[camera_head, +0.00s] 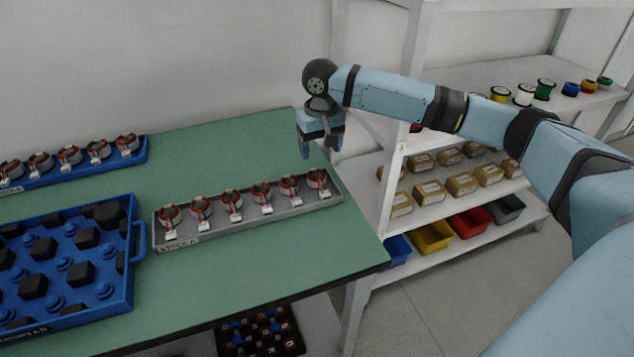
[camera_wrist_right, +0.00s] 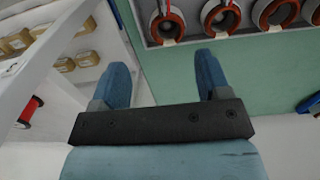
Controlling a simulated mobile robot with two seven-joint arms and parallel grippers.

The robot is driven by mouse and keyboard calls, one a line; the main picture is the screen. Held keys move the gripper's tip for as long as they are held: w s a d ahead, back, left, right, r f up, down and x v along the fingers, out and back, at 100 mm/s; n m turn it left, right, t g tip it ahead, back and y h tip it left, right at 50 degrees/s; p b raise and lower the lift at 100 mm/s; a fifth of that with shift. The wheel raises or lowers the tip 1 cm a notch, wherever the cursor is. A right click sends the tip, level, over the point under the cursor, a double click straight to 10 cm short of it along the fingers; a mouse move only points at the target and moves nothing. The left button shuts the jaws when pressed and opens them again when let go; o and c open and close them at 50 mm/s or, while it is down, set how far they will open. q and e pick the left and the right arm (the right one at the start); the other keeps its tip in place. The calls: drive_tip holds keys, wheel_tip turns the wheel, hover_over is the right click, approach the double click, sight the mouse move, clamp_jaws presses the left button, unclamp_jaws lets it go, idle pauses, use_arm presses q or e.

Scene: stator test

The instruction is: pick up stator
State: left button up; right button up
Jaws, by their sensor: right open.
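Several stators with red-brown windings stand in a row in a grey tray (camera_head: 215,232) on the green table. The stator at the tray's right end (camera_head: 318,180) is closest to my right gripper (camera_head: 320,148). My right gripper is above the table's back right part, just behind that end of the tray. In the right wrist view my right gripper (camera_wrist_right: 162,75) is open with nothing between its fingers. Stators also show at the top of that view, one of them at the tray's end (camera_wrist_right: 167,24), beyond the fingertips. My left gripper is not in view.
A blue tray (camera_head: 75,172) with more stators lies at the back left. A blue crate (camera_head: 128,285) with black blocks stands front left. A shelf rack (camera_head: 455,195) with boxes, bins and spools stands right of the table.

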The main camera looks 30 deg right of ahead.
sight(318, 170)
drive_tip(key=f, duration=0.2)
drive_tip(key=f+b, duration=0.1)
drive_tip(key=f, duration=0.4)
drive_tip(key=shift+w+a+f+b, duration=0.2)
drive_tip(key=shift+w+f+b, duration=0.1)
drive_tip(key=c, duration=0.9)
drive_tip(key=shift+r, duration=0.1)
